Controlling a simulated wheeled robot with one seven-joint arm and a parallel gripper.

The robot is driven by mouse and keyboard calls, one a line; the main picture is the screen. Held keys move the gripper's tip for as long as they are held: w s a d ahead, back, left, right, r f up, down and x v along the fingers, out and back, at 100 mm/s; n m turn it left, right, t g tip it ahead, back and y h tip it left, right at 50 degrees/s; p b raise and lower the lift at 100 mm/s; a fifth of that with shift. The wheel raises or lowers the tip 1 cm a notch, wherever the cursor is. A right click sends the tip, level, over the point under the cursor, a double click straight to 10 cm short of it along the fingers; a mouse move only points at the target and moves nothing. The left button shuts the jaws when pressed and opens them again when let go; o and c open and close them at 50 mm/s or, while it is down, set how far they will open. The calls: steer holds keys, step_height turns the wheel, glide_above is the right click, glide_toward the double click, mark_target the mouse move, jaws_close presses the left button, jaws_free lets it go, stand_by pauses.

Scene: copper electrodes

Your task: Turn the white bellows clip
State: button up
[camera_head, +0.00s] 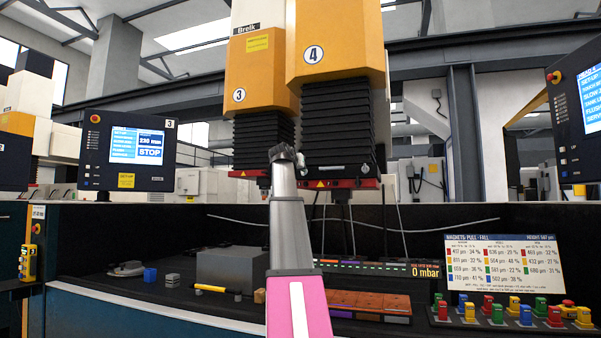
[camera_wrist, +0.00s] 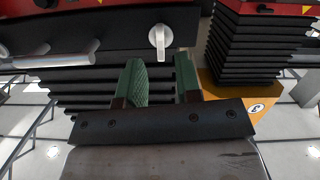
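The white bellows clip (camera_wrist: 160,38) shows in the wrist view on a dark bar at the base of a black bellows. It has a round head and a short tab pointing down the picture toward my gripper. My gripper (camera_wrist: 160,62) has two green fingers, parted, one on each side of the tab's line. The clip lies just beyond the fingertips, and I see no contact. My arm hides part of that area, and the clip is not clear there.
Column 3's bellows (camera_head: 262,136) is close on the left. A metal rod (camera_wrist: 65,56) sticks out beside the clip in the wrist view. Below are a 0 mbar display (camera_head: 425,270), an orange block tray (camera_head: 370,304) and coloured magnets (camera_head: 512,310). A screen (camera_head: 128,150) stands left.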

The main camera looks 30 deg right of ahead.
steer(key=shift+x, duration=1.5)
steer(key=shift+w+d+f, duration=0.1)
steer(key=shift+w+d, duration=0.1)
steer(key=shift+d, duration=0.1)
steer(key=shift+c, duration=0.4)
jaws_close()
